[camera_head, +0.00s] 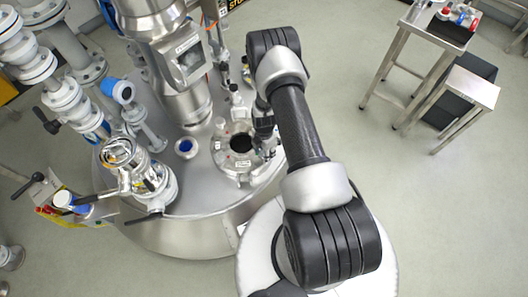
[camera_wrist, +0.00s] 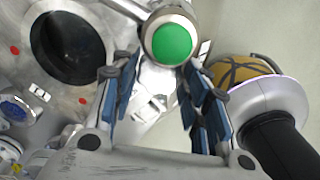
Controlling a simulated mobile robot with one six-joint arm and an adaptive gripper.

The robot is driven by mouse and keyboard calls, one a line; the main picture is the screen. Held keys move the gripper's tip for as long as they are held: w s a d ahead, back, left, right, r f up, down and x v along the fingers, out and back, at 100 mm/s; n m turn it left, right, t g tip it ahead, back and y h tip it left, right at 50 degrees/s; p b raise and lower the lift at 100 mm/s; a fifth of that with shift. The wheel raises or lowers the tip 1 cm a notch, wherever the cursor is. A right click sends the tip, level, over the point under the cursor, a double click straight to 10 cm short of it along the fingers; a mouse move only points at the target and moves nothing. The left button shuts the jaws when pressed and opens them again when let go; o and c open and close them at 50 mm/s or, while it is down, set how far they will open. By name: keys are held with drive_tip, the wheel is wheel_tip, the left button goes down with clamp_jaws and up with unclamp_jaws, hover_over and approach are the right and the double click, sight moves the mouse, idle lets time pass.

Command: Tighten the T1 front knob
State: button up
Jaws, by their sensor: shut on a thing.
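A round knob with a green top and a pale metal rim (camera_wrist: 172,43) sits between the fingertips of my gripper (camera_wrist: 160,62) in the wrist view. The blue-padded fingers lie on either side of it, and my gripper is shut on it. In the head view my gripper (camera_head: 263,127) is at the right edge of the round port flange (camera_head: 232,168) on top of the steel vessel. The knob is hidden there by my arm and gripper. I can read no T1 label in either view.
The flange has a dark opening (camera_wrist: 68,47) beside the knob. A wide metal column (camera_head: 185,75), valves and pipes (camera_head: 70,100) crowd the vessel's left side.

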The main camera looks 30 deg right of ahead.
drive_tip(key=shift+m, duration=1)
drive_tip(key=o, duration=1)
drive_tip(key=shift+o, duration=0.2)
drive_tip(key=shift+r, duration=0.1)
wheel_tip(320, 180, up, 12)
